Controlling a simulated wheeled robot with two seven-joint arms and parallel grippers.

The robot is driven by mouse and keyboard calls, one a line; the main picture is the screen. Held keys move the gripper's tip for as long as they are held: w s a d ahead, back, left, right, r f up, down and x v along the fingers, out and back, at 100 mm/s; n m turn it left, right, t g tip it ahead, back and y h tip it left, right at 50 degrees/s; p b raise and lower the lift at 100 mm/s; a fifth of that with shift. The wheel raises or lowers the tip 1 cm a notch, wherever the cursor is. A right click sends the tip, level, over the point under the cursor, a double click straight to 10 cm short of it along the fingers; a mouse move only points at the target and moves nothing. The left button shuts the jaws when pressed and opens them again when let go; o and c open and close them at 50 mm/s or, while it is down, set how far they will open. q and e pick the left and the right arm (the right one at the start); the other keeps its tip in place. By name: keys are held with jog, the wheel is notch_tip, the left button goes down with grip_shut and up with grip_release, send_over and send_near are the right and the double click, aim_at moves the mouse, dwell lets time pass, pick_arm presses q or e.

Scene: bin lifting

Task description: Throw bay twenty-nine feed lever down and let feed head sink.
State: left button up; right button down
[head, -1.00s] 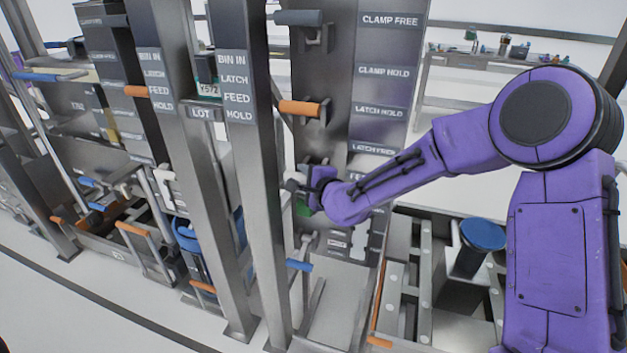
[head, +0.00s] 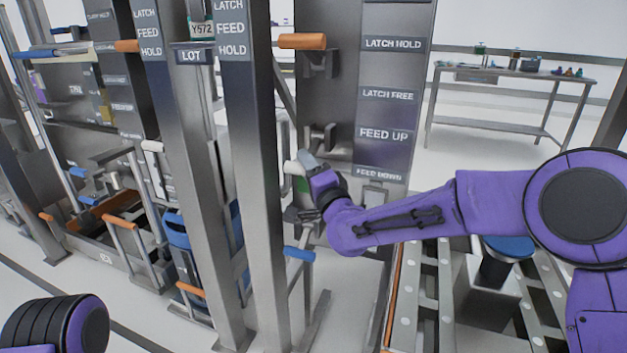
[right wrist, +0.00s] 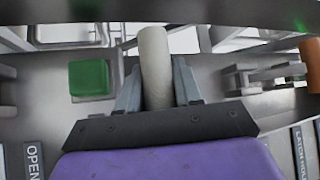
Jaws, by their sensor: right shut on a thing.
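My right gripper (head: 300,166) is shut on a pale, rounded lever grip, which stands between its two fingers in the right wrist view (right wrist: 155,68). In the head view the gripper is beside the dark label panel (head: 395,65), below the FEED UP label (head: 388,134) and about level with the FEED DOWN label (head: 380,174). The lever's arm is mostly hidden by my gripper and wrist. A green block (right wrist: 88,78) is left of the grip in the wrist view. I cannot pick out the feed head with certainty. My left gripper is out of view.
An orange-handled lever (head: 303,41) sticks out above my right gripper, and a blue-handled one (head: 299,254) is below it. Steel posts (head: 262,190) stand close at left. A roller frame (head: 420,295) with a blue-topped cylinder (head: 510,247) lies under my right arm.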

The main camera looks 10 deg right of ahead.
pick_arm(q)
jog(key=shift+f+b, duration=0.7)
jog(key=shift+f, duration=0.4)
pick_arm(e)
jog(key=shift+w+f+n+t, duration=0.1)
jog(key=shift+f+n+t, duration=0.25)
jog(key=shift+n, duration=0.15)
jog(key=shift+d, duration=0.1)
jog(key=c, duration=0.8)
grip_release()
jog(key=shift+c, duration=0.2)
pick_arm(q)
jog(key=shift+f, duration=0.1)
pick_arm(e)
jog(key=v, duration=1)
jog(key=shift+d, duration=0.2)
jog(key=shift+f, duration=0.1)
